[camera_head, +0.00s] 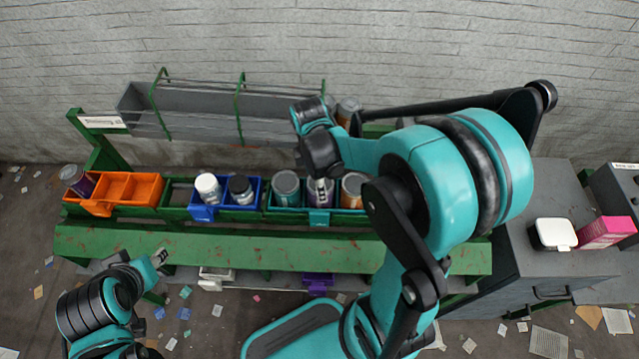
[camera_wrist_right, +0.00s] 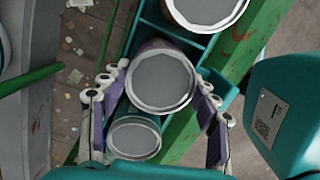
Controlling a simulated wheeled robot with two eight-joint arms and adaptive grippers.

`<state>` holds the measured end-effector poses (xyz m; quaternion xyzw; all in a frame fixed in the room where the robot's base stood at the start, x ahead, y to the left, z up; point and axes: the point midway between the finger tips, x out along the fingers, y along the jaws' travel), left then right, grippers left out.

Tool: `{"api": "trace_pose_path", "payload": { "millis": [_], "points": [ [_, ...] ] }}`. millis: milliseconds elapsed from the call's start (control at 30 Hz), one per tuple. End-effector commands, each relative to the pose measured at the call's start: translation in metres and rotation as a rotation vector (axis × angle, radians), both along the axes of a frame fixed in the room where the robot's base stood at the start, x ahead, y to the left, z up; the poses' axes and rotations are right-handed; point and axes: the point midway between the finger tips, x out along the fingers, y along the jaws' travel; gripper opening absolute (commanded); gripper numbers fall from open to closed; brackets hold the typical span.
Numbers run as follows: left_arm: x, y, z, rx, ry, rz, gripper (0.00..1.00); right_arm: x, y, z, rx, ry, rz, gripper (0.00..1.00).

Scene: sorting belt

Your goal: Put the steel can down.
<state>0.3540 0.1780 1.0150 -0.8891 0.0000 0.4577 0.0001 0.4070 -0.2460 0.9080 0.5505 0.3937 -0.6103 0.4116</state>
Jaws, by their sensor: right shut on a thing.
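The steel can (camera_wrist_right: 160,78) has a round grey top and sits between the fingers of my right gripper (camera_wrist_right: 157,103) in the right wrist view. In the head view the can (camera_head: 320,192) is partly covered by my right gripper (camera_head: 319,182). It is upright at the middle of the teal bin (camera_head: 319,217), between two other cans; whether it touches the bin floor is hidden. A grey-topped can (camera_head: 286,186) is on its left and an orange-brown can (camera_head: 354,188) on its right. My left gripper (camera_head: 160,257) is low at the front left, away from the bins; its finger opening is unclear.
A blue bin (camera_head: 228,214) holds a white-lidded jar (camera_head: 208,188) and a dark-lidded jar (camera_head: 241,190). A grey wire-framed trough (camera_head: 205,112) stands behind. The green front ledge (camera_head: 200,246) is clear.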

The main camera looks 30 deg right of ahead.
Motion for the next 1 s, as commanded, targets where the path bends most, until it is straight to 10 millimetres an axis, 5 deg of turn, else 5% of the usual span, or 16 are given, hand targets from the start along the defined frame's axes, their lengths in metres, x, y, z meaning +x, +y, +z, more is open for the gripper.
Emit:
{"api": "trace_pose_path", "payload": {
  "millis": [233, 267, 333, 733, 1000],
  "points": [
    [0.000, 0.000, -0.003, 0.000, 0.000, 0.000, 0.40, 0.000, 0.000, -0.004, 0.000, 0.000, 0.000, 0.29],
    [0.000, 0.000, -0.002, 0.000, 0.000, 0.000, 0.40, 0.000, 0.000, -0.003, 0.000, 0.000, 0.000, 0.69],
    [0.000, 0.000, -0.002, 0.000, 0.000, 0.000, 0.40, 0.000, 0.000, -0.002, 0.000, 0.000, 0.000, 0.82],
    [0.000, 0.000, 0.004, 0.000, 0.000, 0.000, 0.40, 0.000, 0.000, 0.006, 0.000, 0.000, 0.000, 0.82],
    [0.000, 0.000, 0.027, 0.000, 0.000, 0.000, 0.40, 0.003, 0.004, 0.062, 0.000, 0.000, 0.002, 0.82]
  ]
}}
